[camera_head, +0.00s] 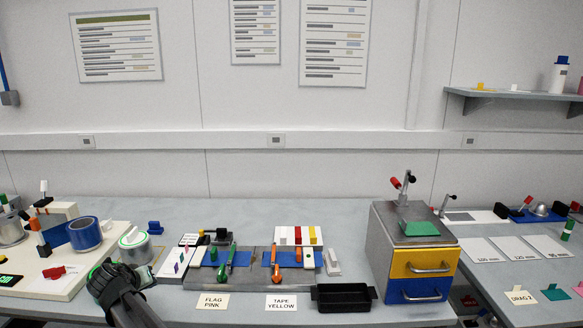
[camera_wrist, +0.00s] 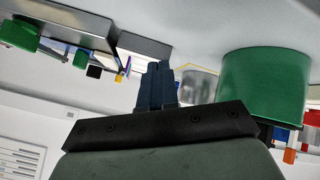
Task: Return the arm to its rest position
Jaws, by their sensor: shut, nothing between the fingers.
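My gripper (camera_head: 110,279) is at the lower left of the head view, low over the front of the bench by the right edge of a cream board (camera_head: 70,287). In the wrist view its dark fingers (camera_wrist: 155,85) are together with nothing between them. The wrist picture looks upside down. A large green cylinder (camera_wrist: 265,85) shows there to the right of the fingers, with a grey metal cylinder (camera_wrist: 198,86) behind. Contact between my gripper and the things around it cannot be told.
A fixture with blue pads (camera_head: 255,257), a black tray (camera_head: 343,297) and a drawer cabinet (camera_head: 411,250) stand to the right. The bench's back middle is clear.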

